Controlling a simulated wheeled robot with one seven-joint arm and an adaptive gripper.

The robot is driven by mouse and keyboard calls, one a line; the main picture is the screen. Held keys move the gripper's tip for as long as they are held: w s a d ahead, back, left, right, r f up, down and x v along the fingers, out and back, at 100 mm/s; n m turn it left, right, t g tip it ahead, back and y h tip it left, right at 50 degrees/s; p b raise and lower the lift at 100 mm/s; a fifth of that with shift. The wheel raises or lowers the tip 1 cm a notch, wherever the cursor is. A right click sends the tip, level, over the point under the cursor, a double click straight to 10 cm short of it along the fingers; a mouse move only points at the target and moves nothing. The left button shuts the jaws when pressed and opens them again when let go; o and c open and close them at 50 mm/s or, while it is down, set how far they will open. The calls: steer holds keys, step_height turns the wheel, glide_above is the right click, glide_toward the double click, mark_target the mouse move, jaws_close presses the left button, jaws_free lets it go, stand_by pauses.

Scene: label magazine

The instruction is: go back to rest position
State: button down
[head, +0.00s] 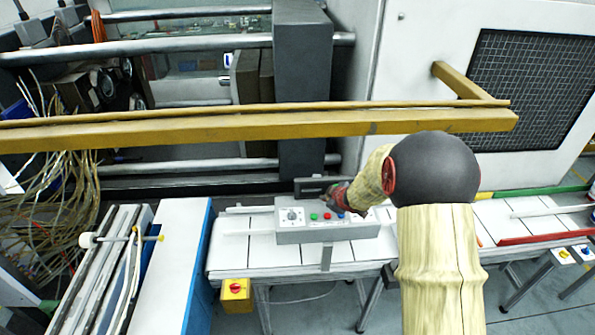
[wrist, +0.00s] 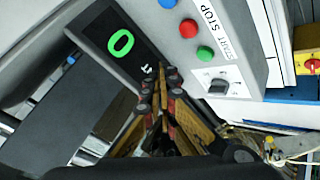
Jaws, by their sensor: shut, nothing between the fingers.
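My gripper (wrist: 163,78) is shut and empty in the wrist view, its fingertips together in front of the grey control box (wrist: 222,62). The box's black display (wrist: 112,42) with a green 0 lies just left of the fingertips; I cannot tell whether they touch it. In the head view the control box (head: 318,234) stands on a white-topped conveyor table, with a row of coloured buttons and a dial on its front. My arm reaches down to it from the right, and the fingertips are hard to make out there, partly behind the wrist.
A yellow rail (head: 250,128) crosses above the control box. A white cabinet (head: 415,70) with a dark mesh panel stands behind. A white and blue block (head: 172,265) is at lower left, and loose cables (head: 55,180) hang further left. A yellow switch box (head: 236,290) sits below the conveyor.

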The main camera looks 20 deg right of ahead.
steer(key=s+d+f+m+g+h, duration=0.2)
steer(key=s+d+f+m+g, duration=0.15)
steer(key=s, duration=0.35)
steer(key=s+a+r+m+g+b, duration=0.1)
steer(key=s+r+m+g+b, duration=0.15)
steer(key=s, duration=0.75)
steer(key=s+a+r+m+t+y+b, duration=0.1)
steer(key=s+a+b, duration=0.8)
steer(key=s+a, duration=0.1)
steer(key=s+a+r+m+t+y+b, duration=0.1)
steer(key=s+a+r+b, duration=0.1)
steer(key=s+a+b, duration=0.7)
steer(key=shift+s+a+r+y, duration=0.3)
steer(key=shift+s+a, duration=0.6)
steer(key=shift+a, duration=0.2)
steer(key=c, duration=2.6)
jaws_free()
